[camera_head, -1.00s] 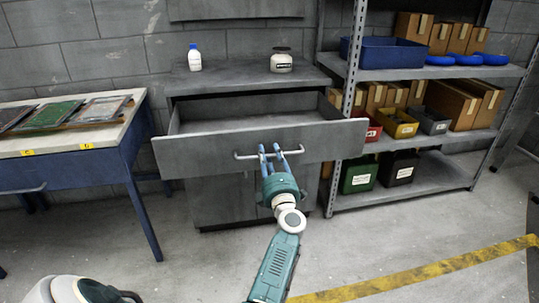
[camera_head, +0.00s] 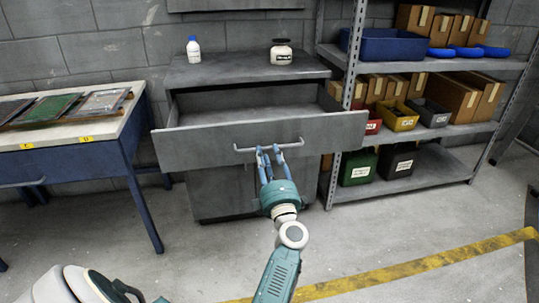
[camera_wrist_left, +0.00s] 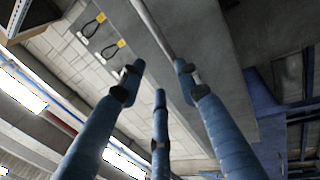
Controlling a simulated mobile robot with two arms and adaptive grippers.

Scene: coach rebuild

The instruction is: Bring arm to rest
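My left gripper (camera_head: 268,150) is at the handle (camera_head: 246,150) of a grey drawer (camera_head: 200,146). The drawer is pulled out of its grey cabinet (camera_head: 215,72), and the visible part of its inside looks empty. The blue fingertips overlap the handle's lower edge in the head view; I cannot tell if they touch it. In the left wrist view the gripper's (camera_wrist_left: 160,80) fingers stand apart with nothing held between them, and a grey bar passes beyond the tips. My right gripper is not in view.
A white bottle (camera_head: 193,49) and a jar (camera_head: 281,53) stand on the cabinet. A shelf rack (camera_head: 440,180) with bins and boxes is at right. A white-topped table (camera_head: 75,130) with panels is at left. The floor in front is open, with a yellow stripe (camera_head: 400,271).

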